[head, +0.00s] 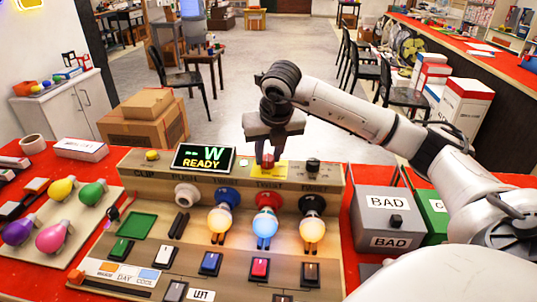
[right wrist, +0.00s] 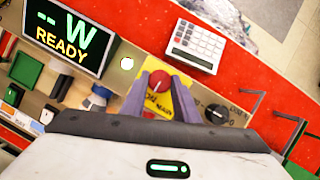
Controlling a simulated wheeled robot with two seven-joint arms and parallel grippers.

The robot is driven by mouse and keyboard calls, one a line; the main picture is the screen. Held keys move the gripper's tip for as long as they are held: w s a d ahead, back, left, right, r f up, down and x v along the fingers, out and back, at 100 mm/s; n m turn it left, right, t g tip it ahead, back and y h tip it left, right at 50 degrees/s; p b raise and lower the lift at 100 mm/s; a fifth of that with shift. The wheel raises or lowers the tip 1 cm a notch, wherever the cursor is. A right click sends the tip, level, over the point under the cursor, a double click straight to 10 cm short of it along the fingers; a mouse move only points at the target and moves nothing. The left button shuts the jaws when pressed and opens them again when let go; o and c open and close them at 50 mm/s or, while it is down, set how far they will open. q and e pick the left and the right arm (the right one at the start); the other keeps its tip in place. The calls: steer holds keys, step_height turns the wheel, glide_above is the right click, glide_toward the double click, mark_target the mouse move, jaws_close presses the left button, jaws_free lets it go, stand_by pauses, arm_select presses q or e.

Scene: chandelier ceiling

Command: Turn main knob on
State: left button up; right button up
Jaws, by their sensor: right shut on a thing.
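The main knob is a red knob (head: 268,160) on a yellow plate at the top of the bulb-testing panel (head: 335,180). In the right wrist view the red knob (right wrist: 160,80) shows a white pointer line, and the plate text reads in part "MAIN". My right gripper (head: 266,154) reaches down onto the knob from above. In the right wrist view its two fingers (right wrist: 160,88) are shut on the knob's sides. The display (head: 203,157) reads "-- W READY". My left gripper is not in view.
A black dial (head: 313,165) sits right of the red knob. Three lit bulbs (head: 265,225) stand in sockets below. Coloured bulbs (head: 60,215) lie on a board at left. A grey "BAD" box (head: 385,222) stands at right. A calculator-like device (right wrist: 195,45) lies behind the panel.

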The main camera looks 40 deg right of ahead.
stand_by(0.3)
steer(key=o, duration=1.1)
steer(key=shift+c, duration=0.2)
steer(key=v, duration=1)
steer(key=shift+r+b, duration=0.2)
steer(key=shift+b, duration=0.1)
